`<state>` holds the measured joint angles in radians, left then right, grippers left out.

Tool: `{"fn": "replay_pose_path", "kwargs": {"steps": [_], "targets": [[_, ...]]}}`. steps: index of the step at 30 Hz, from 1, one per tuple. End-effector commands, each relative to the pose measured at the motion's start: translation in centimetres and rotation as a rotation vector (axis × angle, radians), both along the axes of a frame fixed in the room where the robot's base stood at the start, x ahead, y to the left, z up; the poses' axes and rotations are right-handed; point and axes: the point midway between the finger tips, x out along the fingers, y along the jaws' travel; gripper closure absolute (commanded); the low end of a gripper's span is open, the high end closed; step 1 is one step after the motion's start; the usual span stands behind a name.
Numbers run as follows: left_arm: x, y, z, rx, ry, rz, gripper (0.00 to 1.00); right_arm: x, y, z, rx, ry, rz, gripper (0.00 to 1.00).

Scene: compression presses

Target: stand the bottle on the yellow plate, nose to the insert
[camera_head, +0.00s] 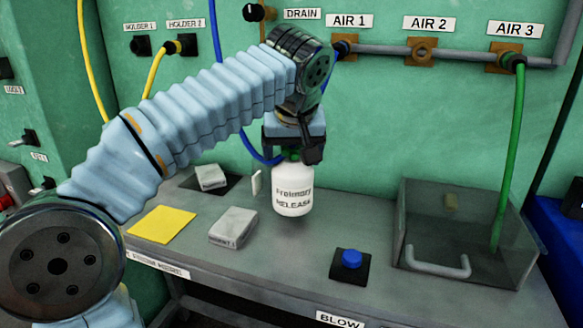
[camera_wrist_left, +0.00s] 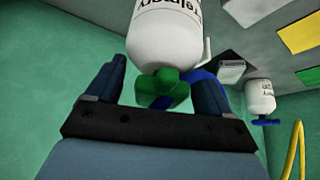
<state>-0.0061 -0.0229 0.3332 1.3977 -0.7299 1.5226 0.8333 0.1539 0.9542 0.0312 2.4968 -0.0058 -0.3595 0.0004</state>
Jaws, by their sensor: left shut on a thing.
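The white bottle (camera_head: 293,190) with black lettering hangs upright from my left gripper (camera_head: 293,152), above the grey bench. In the left wrist view, the fingers of my left gripper (camera_wrist_left: 155,85) are on either side of the bottle's green neck piece (camera_wrist_left: 160,85), below the white body (camera_wrist_left: 163,35). The yellow plate (camera_head: 162,224) lies flat and bare on the bench to the left of the bottle; it also shows in the wrist view (camera_wrist_left: 300,33). A grey block (camera_head: 232,228) with an unclear label lies between plate and bottle. My right gripper is not seen.
Another grey block (camera_head: 211,178) sits at the back on a dark plate. A blue button (camera_head: 351,259) and a clear bin (camera_head: 465,235) stand to the right. The wrist view shows a second white bottle (camera_wrist_left: 260,96) with a blue end. Hoses hang at the wall.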

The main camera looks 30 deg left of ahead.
Motion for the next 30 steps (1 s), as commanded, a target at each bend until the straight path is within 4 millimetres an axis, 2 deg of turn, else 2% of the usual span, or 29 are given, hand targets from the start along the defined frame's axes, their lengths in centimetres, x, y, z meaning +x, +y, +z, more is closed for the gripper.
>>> {"fn": "replay_pose_path", "kwargs": {"steps": [1,4,16,17,20,21,30], "targets": [[-0.2,0.1,-1.1,0.002,0.002,0.001,0.86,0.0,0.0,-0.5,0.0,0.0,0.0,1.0],[-0.2,0.1,-2.3,0.002,0.0,0.002,0.86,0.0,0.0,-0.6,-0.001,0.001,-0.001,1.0],[-0.2,0.1,-2.9,0.0,-0.001,0.001,0.86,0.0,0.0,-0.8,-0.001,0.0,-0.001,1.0],[-0.2,0.1,-2.9,0.0,0.0,0.001,0.17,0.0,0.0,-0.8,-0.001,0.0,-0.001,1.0],[-0.2,0.1,-2.8,0.0,0.0,0.001,0.02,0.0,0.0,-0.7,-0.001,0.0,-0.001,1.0],[-0.2,0.1,-2.8,0.0,0.0,0.001,0.0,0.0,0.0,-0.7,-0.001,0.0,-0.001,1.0],[-0.4,-0.1,-2.1,0.0,-0.001,0.001,0.0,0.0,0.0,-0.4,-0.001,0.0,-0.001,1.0]]}}
